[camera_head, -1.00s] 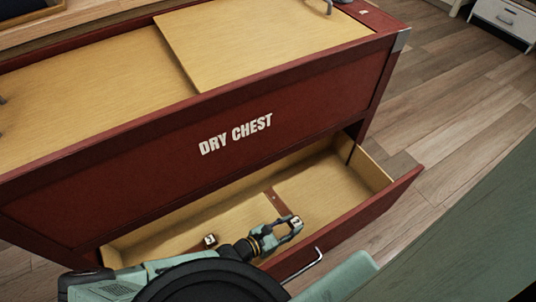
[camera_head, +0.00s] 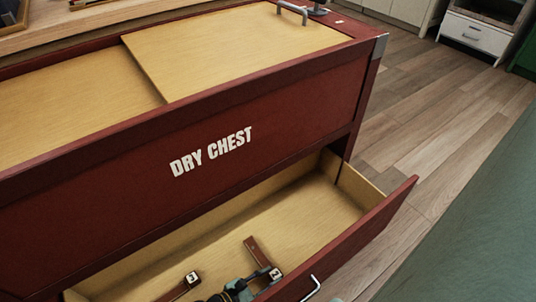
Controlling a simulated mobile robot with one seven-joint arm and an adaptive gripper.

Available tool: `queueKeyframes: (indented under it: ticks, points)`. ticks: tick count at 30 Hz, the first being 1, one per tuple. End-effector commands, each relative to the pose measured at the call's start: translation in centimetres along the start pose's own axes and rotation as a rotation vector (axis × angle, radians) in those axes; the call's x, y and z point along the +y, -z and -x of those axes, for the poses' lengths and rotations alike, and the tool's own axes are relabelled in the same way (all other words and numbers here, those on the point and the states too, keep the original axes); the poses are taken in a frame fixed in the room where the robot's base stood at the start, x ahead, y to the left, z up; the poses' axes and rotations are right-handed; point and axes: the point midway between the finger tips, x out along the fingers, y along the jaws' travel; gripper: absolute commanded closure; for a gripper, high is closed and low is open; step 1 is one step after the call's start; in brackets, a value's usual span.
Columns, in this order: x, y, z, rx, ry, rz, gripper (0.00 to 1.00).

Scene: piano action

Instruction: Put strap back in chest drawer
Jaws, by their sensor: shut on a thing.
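The dry chest (camera_head: 300,120) is a dark red box with its lower drawer (camera_head: 350,240) pulled open toward me. A brown strap (camera_head: 257,252) with a metal buckle end shows inside the drawer, over its pale wood floor. A second brown piece with a buckle (camera_head: 190,281) lies to its left; I cannot tell whether the two are joined. My gripper (camera_head: 262,281) is at the bottom edge of the picture, low by the drawer's front, shut on the strap close to its buckle end. Most of my gripper and the strap's held part are hidden or cut off.
The drawer's metal handle (camera_head: 312,288) sticks out from its front panel. The drawer's right end is empty. Pale sliding panels (camera_head: 230,45) lie in the chest top. Wooden floor (camera_head: 430,150) is clear to the right, and a white cabinet (camera_head: 475,35) stands at the back.

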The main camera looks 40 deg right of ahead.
Motion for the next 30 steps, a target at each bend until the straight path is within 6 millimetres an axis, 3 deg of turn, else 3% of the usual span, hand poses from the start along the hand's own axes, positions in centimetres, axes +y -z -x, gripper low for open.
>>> queueKeyframes:
  ticks: [8, 21, 22, 30]
  points:
    - [0.1, 3.4, -1.1, 0.000, 0.001, 0.000, 1.00]
    - [0.1, 3.8, -1.2, -0.001, 0.001, 0.001, 1.00]
    - [0.1, 3.6, -1.1, 0.000, 0.001, 0.001, 0.66]
    - [0.0, 3.6, -1.1, 0.000, 0.001, 0.001, 0.48]
